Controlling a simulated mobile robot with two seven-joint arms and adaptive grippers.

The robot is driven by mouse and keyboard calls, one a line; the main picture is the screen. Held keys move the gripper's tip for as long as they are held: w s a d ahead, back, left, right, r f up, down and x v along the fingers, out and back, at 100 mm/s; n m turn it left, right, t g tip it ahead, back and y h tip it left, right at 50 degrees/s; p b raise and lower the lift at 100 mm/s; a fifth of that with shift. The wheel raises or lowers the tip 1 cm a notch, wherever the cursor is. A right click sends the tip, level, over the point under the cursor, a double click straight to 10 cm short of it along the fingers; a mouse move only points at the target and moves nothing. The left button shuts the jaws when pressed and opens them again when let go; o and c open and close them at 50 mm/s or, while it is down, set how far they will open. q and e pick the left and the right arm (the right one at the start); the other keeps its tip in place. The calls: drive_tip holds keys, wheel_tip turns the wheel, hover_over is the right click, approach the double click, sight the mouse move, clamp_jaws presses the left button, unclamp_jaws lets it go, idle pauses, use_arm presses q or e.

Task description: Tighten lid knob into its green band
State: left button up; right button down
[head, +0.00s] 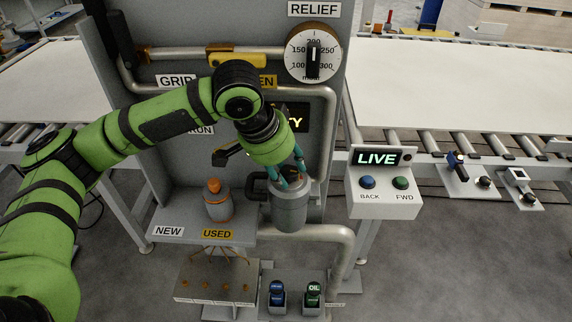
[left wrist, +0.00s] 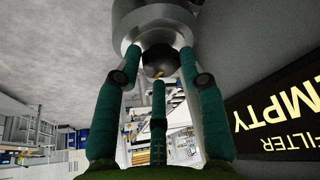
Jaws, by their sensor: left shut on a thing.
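The lid knob (left wrist: 160,64) is a dark round knob with a small yellow pointer, under a grey metal filter housing lid (left wrist: 155,18) in the left wrist view. The grey canister (head: 291,212) below it stands upright in the head view, on a pipe beside the panel. My left gripper (head: 291,178) comes down onto the canister's top with its teal fingers around the knob, shut on it. The fingers also show in the left wrist view (left wrist: 160,85). The knob is mostly hidden by the fingers in the head view. I cannot make out a green band. My right gripper is not in view.
An orange-topped grey filter (head: 217,199) stands on the NEW/USED shelf (head: 190,238) to the left. A display (left wrist: 285,118) reads EMPTY FILTER. The RELIEF dial (head: 313,38) is above.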

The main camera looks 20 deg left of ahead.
use_arm(q)
drive_tip(key=o, duration=1.1)
drive_tip(key=shift+w+a+f, duration=0.1)
drive_tip(key=shift+w, duration=0.05)
drive_tip(key=v, duration=1.2)
